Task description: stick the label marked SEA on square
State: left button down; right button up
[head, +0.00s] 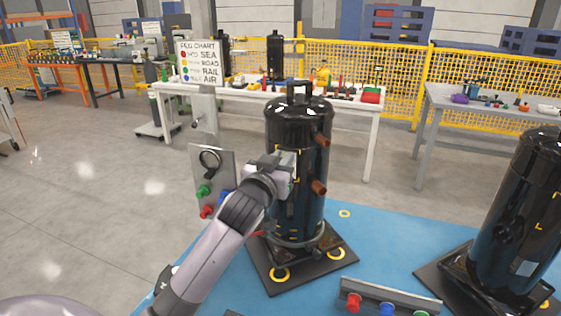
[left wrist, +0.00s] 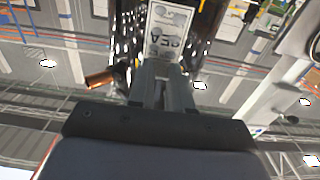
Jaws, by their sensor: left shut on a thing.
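My left gripper (head: 285,178) is at the front of the middle black compressor (head: 299,118), which stands upright. It is shut on a white label (left wrist: 166,32), whose dark lettering appears to read SEA, upside down in the left wrist view. The gripper tips (left wrist: 162,88) pinch the label's near edge. The label lies over or very close to the black shell; I cannot tell whether it touches. Small yellow marks show on the shell beside my gripper, but most of the square is hidden. My right gripper is not in view.
Copper stubs (head: 320,187) stick out from the compressor's right side. A grey panel (head: 212,165) with coloured plugs stands left, below the plug chart (head: 204,62). Another plug rail (head: 388,298) is in front. A second black compressor (head: 515,220) stands right on the blue surface (head: 385,235).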

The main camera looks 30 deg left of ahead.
pick_arm(q)
jog(key=c, duration=1)
grip_release()
jog(key=shift+b+v, duration=0.55)
jog(key=shift+v, duration=3)
